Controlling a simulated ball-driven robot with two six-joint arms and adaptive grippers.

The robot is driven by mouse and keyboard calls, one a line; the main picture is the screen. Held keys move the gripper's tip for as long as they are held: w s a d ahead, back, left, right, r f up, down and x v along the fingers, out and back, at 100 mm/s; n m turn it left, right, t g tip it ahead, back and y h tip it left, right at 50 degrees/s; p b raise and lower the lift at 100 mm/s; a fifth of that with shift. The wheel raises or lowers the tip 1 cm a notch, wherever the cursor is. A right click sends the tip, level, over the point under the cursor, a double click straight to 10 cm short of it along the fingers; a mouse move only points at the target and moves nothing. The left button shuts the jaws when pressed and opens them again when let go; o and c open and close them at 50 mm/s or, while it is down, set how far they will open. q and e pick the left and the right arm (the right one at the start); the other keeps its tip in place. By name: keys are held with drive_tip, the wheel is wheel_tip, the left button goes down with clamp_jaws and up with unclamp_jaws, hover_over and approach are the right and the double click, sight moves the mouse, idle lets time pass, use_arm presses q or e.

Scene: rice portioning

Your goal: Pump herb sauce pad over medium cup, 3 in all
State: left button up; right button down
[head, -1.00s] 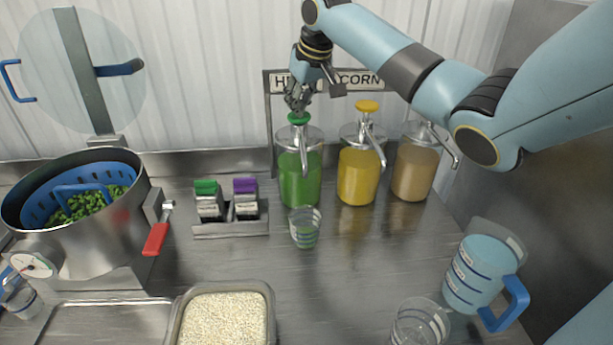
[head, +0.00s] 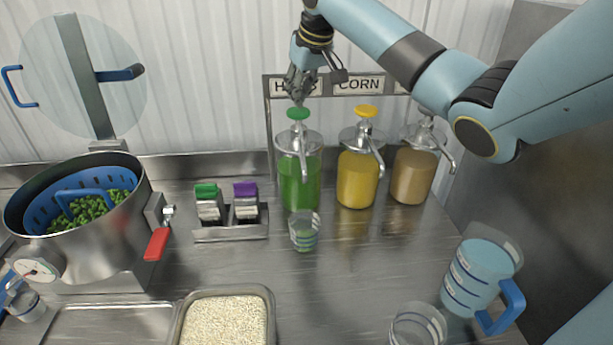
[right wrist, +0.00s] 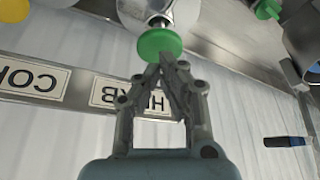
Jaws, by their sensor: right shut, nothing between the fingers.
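The herb sauce jar (head: 299,182) holds green sauce and stands at the back under the partly hidden HERB sign. Its round green pad (head: 298,113) is up on its stem; it also shows in the right wrist view (right wrist: 160,44). My right gripper (head: 298,102) is shut and empty, pointing down just above the pad. In the right wrist view its fingertips (right wrist: 168,60) overlap the pad's edge; I cannot tell if they touch. A clear cup (head: 304,232) with blue bands and some green in it stands upright below the herb spout. My left gripper is not in view.
Yellow (head: 357,180) and tan (head: 412,176) sauce jars stand to the right. A jug (head: 470,275) and another clear cup (head: 418,325) are front right. A pot (head: 100,245) with a blue basket is left, a rice tray (head: 270,300) in front. The middle counter is clear.

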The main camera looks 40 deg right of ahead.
sight(299, 111)
drive_tip(key=shift+f, duration=0.15)
drive_tip(key=shift+f+b, duration=0.35)
drive_tip(key=shift+f, duration=1.45)
drive_tip(key=shift+r+p, duration=0.35)
drive_tip(key=shift+r, duration=1.6)
drive_tip(key=shift+f, duration=0.1)
